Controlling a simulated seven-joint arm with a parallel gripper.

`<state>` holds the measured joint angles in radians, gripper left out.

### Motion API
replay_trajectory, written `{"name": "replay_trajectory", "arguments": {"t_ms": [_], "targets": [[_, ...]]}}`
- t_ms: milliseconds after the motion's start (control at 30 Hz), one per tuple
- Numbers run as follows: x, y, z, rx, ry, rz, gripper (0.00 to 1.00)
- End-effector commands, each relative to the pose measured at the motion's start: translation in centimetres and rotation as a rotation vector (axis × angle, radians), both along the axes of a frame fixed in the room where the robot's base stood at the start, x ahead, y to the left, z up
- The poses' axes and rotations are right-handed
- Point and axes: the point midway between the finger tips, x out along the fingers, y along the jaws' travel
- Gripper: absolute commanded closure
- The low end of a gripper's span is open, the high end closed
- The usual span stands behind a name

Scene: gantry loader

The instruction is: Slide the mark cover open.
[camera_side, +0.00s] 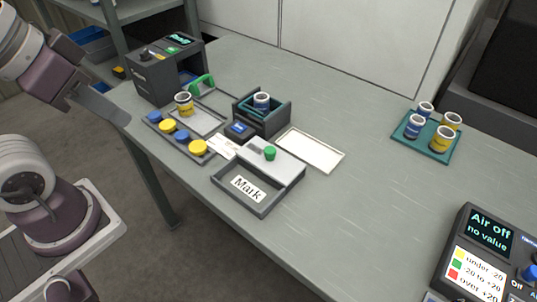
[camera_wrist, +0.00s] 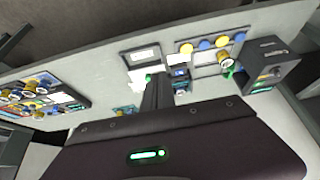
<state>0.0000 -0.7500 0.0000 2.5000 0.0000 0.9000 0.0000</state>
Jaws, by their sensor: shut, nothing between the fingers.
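The mark box (camera_side: 262,208) is a low dark grey tray near the front edge of the table, with a label reading "Mark" (camera_side: 247,188) in its front part. Its white cover (camera_side: 285,165), with a green knob (camera_side: 270,153), lies over the back part, leaving the label in plain sight. In the wrist view the label (camera_wrist: 143,54) and the green knob (camera_wrist: 148,78) show just ahead of my fingers. My gripper (camera_side: 126,121) is at the left in the side view, well apart from the box. In the wrist view my gripper (camera_wrist: 158,77) is shut and empty.
Beside the box are a tray of blue and yellow discs (camera_side: 155,117), a dark holder with a can (camera_side: 263,122) and a white plate (camera_side: 310,150). A dark machine (camera_side: 155,85) stands behind left, a teal tray of cans (camera_side: 427,152) right, and a display panel (camera_side: 480,265) front right.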

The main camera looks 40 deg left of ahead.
Motion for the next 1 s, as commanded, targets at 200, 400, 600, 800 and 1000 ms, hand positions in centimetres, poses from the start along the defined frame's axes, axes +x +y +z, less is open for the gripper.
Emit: {"name": "replay_trajectory", "arguments": {"t_ms": [200, 400, 600, 800, 1000], "targets": [[0.8, -0.1, 0.3, 0.007, 0.018, -0.017, 0.76], [9.5, -1.6, 0.8, 0.064, 0.172, -0.186, 0.51], [20.4, -5.0, -5.6, 0.12, 0.355, -0.415, 0.51], [25.4, -7.6, -13.0, 0.142, 0.461, -0.556, 0.51], [25.9, -8.0, -16.2, 0.145, 0.481, -0.58, 0.51]]}}
